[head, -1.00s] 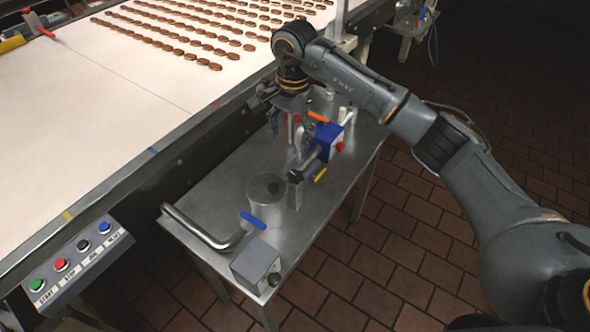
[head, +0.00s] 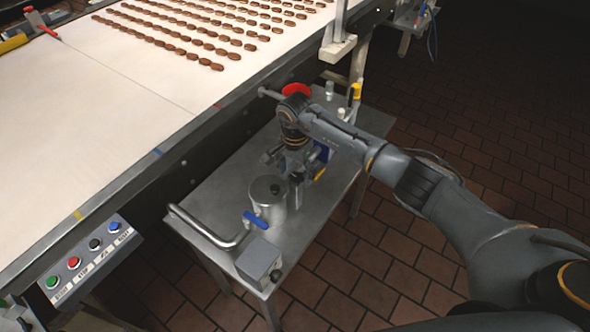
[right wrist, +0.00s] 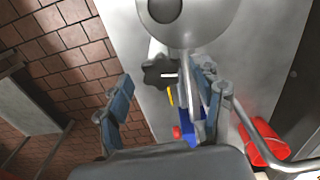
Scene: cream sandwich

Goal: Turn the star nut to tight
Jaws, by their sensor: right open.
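The star nut (right wrist: 158,72) is a dark, lobed knob with a white mark on its right side, in the right wrist view. A short yellow mark (right wrist: 170,97) is close by. My right gripper (right wrist: 163,86) is open, and the nut appears between and beyond its blue-padded fingers, with no clear contact. In the head view my right gripper (head: 292,165) points down over the small steel table, just behind the lidded metal pot. It largely hides the nut there. My left gripper is not seen.
The metal pot (head: 268,205) with a blue-handled valve (head: 255,219) and bent pipe (head: 205,228) stands close to my right gripper. A blue block (right wrist: 193,132) is beside the right finger. The conveyor (head: 100,100) runs along the left; floor is free on the right.

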